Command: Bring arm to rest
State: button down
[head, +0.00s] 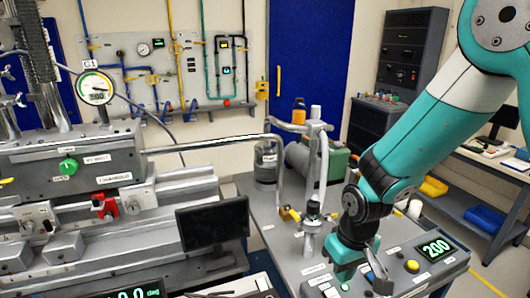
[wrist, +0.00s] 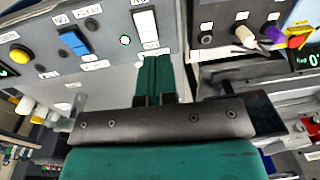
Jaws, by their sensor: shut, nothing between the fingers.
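My teal and grey arm reaches in from the upper right of the head view and bends down to the control panel on the grey bench. My gripper (head: 345,272) points down close over the panel's front part. In the wrist view the two green fingers of my gripper (wrist: 153,62) lie together, shut and empty. Their tips are just below a white switch (wrist: 146,30) in the picture; I cannot tell whether they touch the panel. A blue switch (wrist: 74,41) and a yellow button (wrist: 19,54) are to the left.
A green "200" display (head: 436,248) and a yellow button (head: 412,266) are right of my gripper. A valve with a bent pipe (head: 312,215) stands close on its left. A dark monitor (head: 213,223) stands further left.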

jog(key=s+a+r+n+y+b, duration=0.2)
jog(key=s+a+r+n+y, duration=0.1)
jog(key=s+r, duration=1.3)
jog(key=shift+s+r, duration=0.25)
jog(key=shift+s, duration=0.4)
